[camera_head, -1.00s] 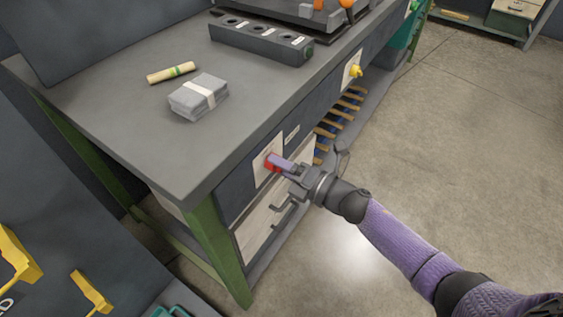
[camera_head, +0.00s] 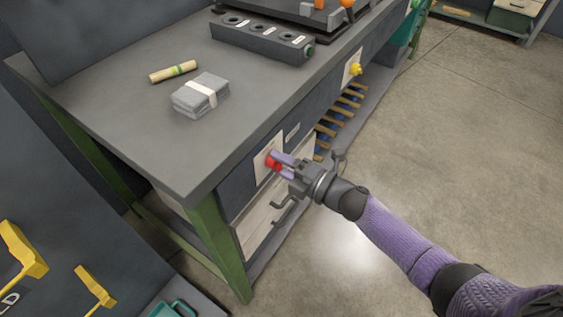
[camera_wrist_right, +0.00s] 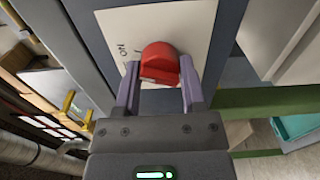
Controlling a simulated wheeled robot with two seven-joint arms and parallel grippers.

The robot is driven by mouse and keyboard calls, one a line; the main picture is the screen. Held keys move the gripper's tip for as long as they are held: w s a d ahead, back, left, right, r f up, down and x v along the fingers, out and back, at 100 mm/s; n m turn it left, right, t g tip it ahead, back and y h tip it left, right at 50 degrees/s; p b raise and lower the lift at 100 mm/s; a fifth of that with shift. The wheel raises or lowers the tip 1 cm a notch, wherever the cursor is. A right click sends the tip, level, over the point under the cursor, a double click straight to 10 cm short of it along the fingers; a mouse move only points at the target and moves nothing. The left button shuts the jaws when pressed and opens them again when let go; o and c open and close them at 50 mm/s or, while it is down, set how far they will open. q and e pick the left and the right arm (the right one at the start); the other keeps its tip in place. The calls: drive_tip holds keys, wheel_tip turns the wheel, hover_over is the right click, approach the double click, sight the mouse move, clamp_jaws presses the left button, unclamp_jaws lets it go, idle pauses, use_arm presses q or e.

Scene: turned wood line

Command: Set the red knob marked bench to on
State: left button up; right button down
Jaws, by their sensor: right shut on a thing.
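The red knob (camera_head: 272,161) sits on a pale plate (camera_head: 264,149) on the front of the bench, below the bench top. In the right wrist view the knob (camera_wrist_right: 160,62) stands in front of the plate (camera_wrist_right: 200,20), where the letters "ON" show at its left. My right gripper (camera_head: 283,165) is at the knob, its two purple fingers on either side of it. In the right wrist view the gripper (camera_wrist_right: 160,85) is shut on the knob. The knob's exact pointing direction is partly hidden by the fingers. My left gripper is not in view.
A yellow knob (camera_head: 355,69) sits farther along the bench front. A drawer handle (camera_head: 283,205) is just below my right gripper. The floor at right is clear.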

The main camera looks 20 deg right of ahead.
drive_tip(key=shift+c, duration=2.1)
unclamp_jaws()
drive_tip(key=shift+o, duration=1.2)
use_arm(q)
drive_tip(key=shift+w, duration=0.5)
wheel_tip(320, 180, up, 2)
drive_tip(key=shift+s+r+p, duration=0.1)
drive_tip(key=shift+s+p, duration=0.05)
drive_tip(key=shift+p, duration=1)
use_arm(e)
drive_tip(key=v, duration=1)
